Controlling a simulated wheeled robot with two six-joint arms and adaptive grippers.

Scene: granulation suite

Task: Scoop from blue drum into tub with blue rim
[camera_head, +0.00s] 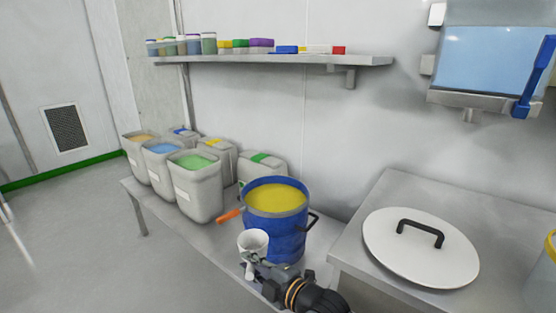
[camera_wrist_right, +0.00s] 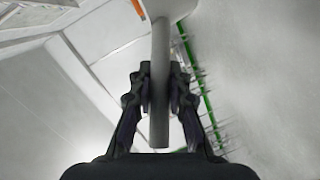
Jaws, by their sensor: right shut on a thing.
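The blue drum (camera_head: 289,238) stands on the low bench, open and holding yellow powder (camera_head: 275,198). My right gripper (camera_head: 252,266) is in front of the drum, low in the head view. It is shut on the handle of a white scoop (camera_head: 253,239). The scoop's cup is in front of the drum's left side, below its rim, and its inside looks white. In the right wrist view the grey scoop handle (camera_wrist_right: 159,95) runs between the two fingers. I cannot make out a tub with a blue rim. My left gripper is out of view.
Open grey bins (camera_head: 196,193) with orange, blue and green contents stand left of the drum. A white lid (camera_head: 415,262) lies on the steel table at right. A yellow-rimmed tub (camera_head: 546,275) is cut off at the right edge. A wall shelf (camera_head: 300,60) holds small containers.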

